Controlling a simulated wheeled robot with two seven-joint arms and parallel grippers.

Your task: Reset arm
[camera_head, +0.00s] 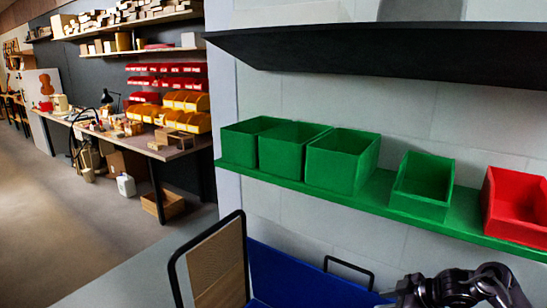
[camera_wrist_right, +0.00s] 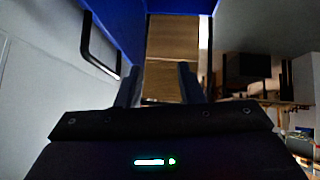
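My right gripper (camera_wrist_right: 160,80) shows in the right wrist view with its two dark fingers apart and nothing between them. Beyond the fingers are a brown wooden panel and a blue surface. In the head view a dark, jointed part of my right arm shows at the bottom right corner, in front of the green shelf's lower side; its fingertips cannot be made out there. My left arm and gripper are in neither view.
A green shelf (camera_head: 393,211) on the wall holds several green bins (camera_head: 343,163) and a red bin (camera_head: 516,207). A black shelf (camera_head: 400,48) hangs above. Below stands a blue cart (camera_head: 300,278) with black handles. A workbench (camera_head: 165,150) stands far left; grey floor lies open before it.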

